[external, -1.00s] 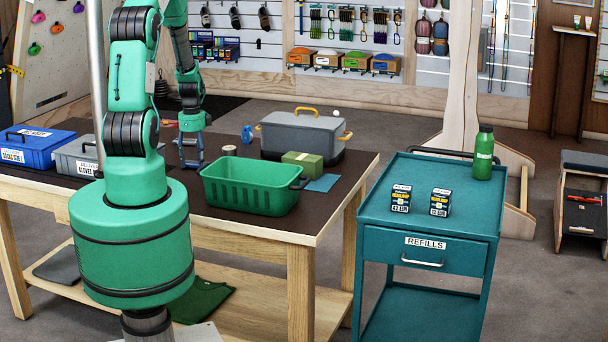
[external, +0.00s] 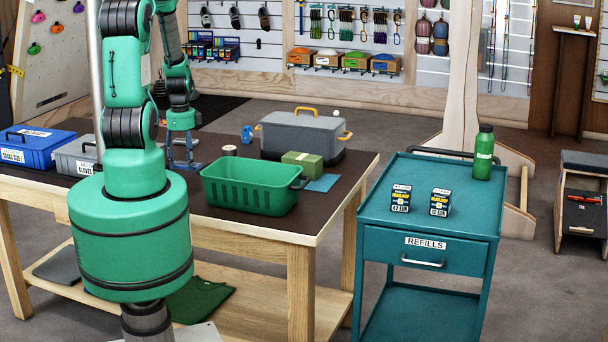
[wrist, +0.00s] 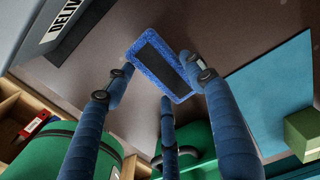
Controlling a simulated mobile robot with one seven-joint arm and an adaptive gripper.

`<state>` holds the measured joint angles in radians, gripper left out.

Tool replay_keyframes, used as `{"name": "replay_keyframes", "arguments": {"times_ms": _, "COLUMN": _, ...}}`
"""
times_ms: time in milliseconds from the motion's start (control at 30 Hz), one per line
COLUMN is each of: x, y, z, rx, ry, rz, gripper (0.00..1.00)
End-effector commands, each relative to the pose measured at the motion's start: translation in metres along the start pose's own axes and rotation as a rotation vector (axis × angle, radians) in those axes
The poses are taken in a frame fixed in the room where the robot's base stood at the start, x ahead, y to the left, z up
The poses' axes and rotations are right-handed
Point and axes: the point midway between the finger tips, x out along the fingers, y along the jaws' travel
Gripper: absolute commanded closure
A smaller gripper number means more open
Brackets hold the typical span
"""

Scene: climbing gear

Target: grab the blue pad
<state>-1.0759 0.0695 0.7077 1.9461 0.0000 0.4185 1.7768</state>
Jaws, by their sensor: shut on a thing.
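The blue pad (wrist: 160,65) is a flat rectangle with a fuzzy blue border and a dark middle. In the wrist view it sits between the fingertips of my gripper (wrist: 158,78). The fingers are shut on its two long sides, and a third dark blue finger or link shows below it. In the external view my gripper (external: 183,157) is low over the dark table top, left of the green basket (external: 250,188). The pad is small there and hard to tell from the fingers.
A grey case (external: 300,135), a green box (external: 302,164) and a flat teal sheet (external: 322,183) lie right of my gripper. A grey box (external: 76,156) and a blue box (external: 35,146) stand at left. A small spool (external: 229,150) stands behind the basket.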

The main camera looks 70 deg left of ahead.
Motion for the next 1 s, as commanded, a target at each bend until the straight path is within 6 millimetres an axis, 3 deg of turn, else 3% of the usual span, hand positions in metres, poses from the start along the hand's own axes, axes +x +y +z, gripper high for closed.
{"name": "replay_keyframes", "arguments": {"times_ms": 300, "x": -0.003, "y": 0.032, "z": -0.005, "rx": 0.0, "ry": 0.0, "rz": 0.0, "gripper": 0.56}}
{"name": "replay_keyframes", "arguments": {"times_ms": 1000, "x": -0.003, "y": 0.035, "z": -0.005, "rx": 0.001, "ry": 0.0, "rz": 0.0, "gripper": 0.56}}
